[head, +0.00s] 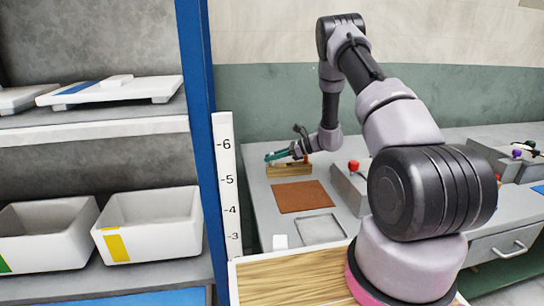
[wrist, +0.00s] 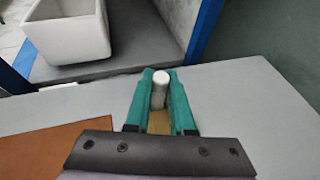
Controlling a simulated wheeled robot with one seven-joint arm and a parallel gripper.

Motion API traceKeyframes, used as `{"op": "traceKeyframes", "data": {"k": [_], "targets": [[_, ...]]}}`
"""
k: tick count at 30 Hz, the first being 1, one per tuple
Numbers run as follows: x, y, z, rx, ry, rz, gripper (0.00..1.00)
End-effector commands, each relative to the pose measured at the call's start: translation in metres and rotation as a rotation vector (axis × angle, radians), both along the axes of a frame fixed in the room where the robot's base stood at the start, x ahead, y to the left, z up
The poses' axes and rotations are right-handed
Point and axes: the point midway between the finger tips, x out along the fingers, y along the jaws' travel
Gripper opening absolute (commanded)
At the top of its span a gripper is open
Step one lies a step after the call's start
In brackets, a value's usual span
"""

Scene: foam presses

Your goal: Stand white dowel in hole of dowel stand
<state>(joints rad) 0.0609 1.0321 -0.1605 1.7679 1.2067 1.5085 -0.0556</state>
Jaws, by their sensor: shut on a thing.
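My gripper (head: 277,156) has green fingers and hangs low over the wooden dowel stand (head: 289,170) on the grey table. In the wrist view the gripper (wrist: 160,92) is shut on the white dowel (wrist: 160,88), whose pale round end shows between the fingertips. A strip of light wood, likely the stand (wrist: 158,122), shows between the fingers below the dowel. The dowel's lower end and the hole are hidden, so I cannot tell whether the dowel is in the hole. The dowel cannot be made out in the head view.
A brown mat (head: 302,197) and a flat grey tray (head: 321,230) lie in front of the stand. A grey press with a red knob (head: 354,166) stands to the right. A shelf with white bins (head: 150,228) and a blue post (head: 199,120) is at left.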

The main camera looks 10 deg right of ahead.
Motion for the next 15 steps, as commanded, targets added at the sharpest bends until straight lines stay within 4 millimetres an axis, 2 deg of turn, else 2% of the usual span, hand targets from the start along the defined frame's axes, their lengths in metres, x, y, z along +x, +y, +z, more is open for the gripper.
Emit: {"op": "traceKeyframes", "data": {"k": [15], "targets": [[0.000, 0.000, -0.013, 0.000, 0.000, 0.000, 0.00]]}}
